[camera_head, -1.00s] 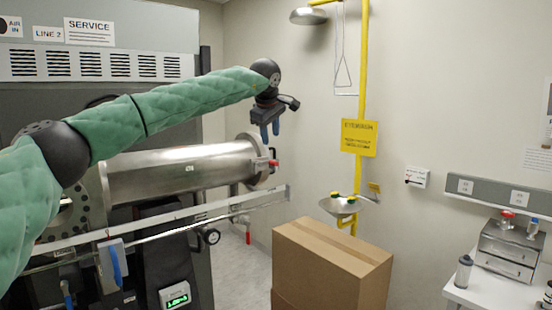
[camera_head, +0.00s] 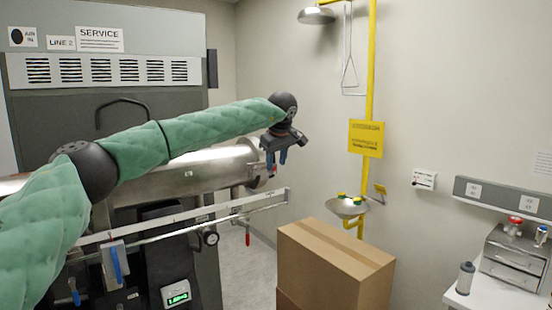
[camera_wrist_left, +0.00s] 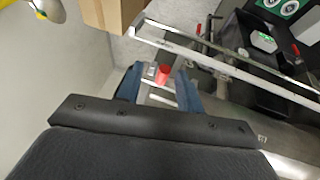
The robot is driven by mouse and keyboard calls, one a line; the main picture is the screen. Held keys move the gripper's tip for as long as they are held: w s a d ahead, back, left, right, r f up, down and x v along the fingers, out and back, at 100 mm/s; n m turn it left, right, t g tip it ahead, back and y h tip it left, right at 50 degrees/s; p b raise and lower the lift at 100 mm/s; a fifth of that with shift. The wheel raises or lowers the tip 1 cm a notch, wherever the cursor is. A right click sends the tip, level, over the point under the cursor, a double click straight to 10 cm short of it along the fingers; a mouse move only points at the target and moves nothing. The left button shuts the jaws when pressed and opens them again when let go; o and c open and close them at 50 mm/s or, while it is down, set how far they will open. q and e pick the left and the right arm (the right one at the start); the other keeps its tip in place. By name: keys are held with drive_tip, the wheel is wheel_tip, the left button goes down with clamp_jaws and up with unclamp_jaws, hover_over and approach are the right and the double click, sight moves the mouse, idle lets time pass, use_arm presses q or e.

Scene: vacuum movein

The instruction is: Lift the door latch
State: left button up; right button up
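The door latch, a small red-tipped piece (camera_head: 272,171), is at the right end of the long steel cylinder (camera_head: 190,178), mostly behind my gripper in the head view. In the left wrist view the red tip (camera_wrist_left: 163,73) shows between the fingers, with pale metal below it. My left gripper (camera_head: 277,160) points down just above the latch in the head view. In the left wrist view its blue fingers (camera_wrist_left: 160,84) are spread apart, with a gap around the red tip. I cannot tell whether they touch it. My right gripper is in neither view.
A white rail (camera_head: 195,217) runs in front of and below the cylinder. A red-handled valve (camera_head: 247,238) hangs under it. A cardboard box (camera_head: 340,265) stands to the right, with an eyewash basin (camera_head: 346,207) and yellow pipe behind it. A grey machine stands at the left.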

use_arm(q)
drive_tip(key=shift+w+a+f, duration=0.2)
drive_tip(key=shift+a+f, duration=0.05)
drive_tip(key=shift+w+a+f, duration=0.2)
drive_tip(key=shift+a, duration=0.3)
drive_tip(key=shift+s+d, duration=0.1)
drive_tip(key=shift+d, duration=0.25)
drive_tip(key=c, duration=0.6)
drive_tip(key=shift+a, duration=0.3)
clamp_jaws()
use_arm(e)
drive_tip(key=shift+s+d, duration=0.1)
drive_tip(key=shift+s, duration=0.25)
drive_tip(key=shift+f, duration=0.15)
